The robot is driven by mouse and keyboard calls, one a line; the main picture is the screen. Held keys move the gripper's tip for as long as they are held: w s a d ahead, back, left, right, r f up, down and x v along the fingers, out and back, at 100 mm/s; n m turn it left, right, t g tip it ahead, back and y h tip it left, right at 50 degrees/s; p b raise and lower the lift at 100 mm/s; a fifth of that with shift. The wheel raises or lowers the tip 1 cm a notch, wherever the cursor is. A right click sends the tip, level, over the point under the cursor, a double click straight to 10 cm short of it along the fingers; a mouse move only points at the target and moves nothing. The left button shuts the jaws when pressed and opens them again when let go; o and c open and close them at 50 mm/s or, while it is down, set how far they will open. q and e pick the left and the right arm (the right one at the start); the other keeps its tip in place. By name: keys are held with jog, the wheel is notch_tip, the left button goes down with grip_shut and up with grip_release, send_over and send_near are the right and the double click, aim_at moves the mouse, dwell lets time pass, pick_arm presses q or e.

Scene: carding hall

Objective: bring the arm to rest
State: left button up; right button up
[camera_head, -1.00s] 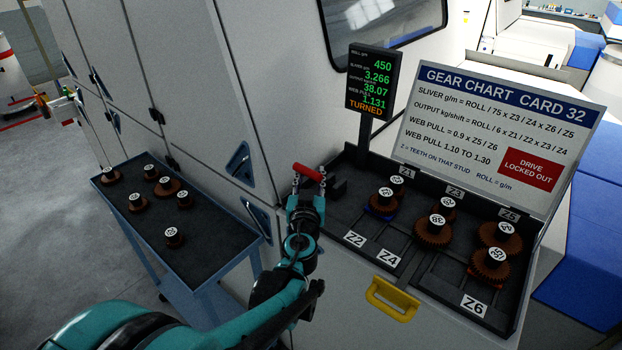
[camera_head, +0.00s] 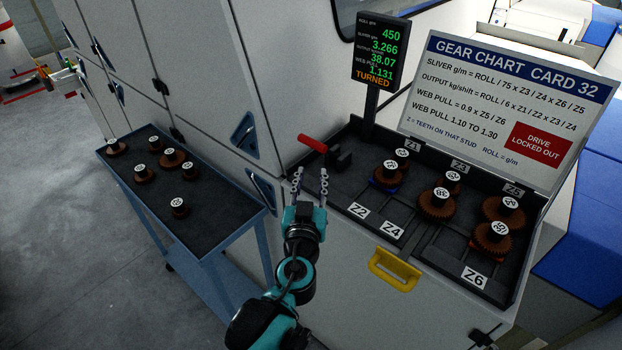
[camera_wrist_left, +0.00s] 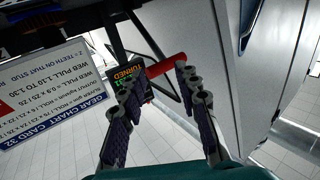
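My left gripper (camera_head: 310,174) is open and empty, its two fingers apart and pointing up the picture. It is in front of the gear tray's left end, short of the red handle (camera_head: 313,143). The red handle sits at the tray's left edge, beside a black block (camera_head: 340,158). In the left wrist view the open fingers (camera_wrist_left: 155,78) show with the red handle (camera_wrist_left: 167,66) beyond their tips, and nothing is held. My left arm comes in from the bottom of the head view. My right gripper is not in view.
The gear tray (camera_head: 420,255) holds several brown gears and has a yellow handle (camera_head: 394,270). A display (camera_head: 380,50) reading TURNED and the gear chart card (camera_head: 507,110) stand behind. A blue trolley (camera_head: 222,245) with several gears is at left. Floor is open at lower left.

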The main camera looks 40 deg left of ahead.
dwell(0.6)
pick_arm(q)
notch_tip(320, 180, down, 11)
jog(key=s+d+g+h+b, duration=0.2)
jog(key=s+g+b, duration=0.1)
jog(key=g, duration=0.2)
jog(key=s+d+f+m+g+h+b, duration=0.1)
jog(key=s+d+f+m+h, duration=0.1)
jog(key=d, duration=0.4)
jog(key=s+d+f+m+g+h+b, duration=0.1)
jog(key=s+d+f+m+g+h, duration=0.1)
jog(key=d+f+h, duration=0.3)
jog(key=shift+s+d+m+g, duration=0.25)
jog(key=shift+d+m+g, duration=0.05)
jog(key=shift+d+m, duration=0.6)
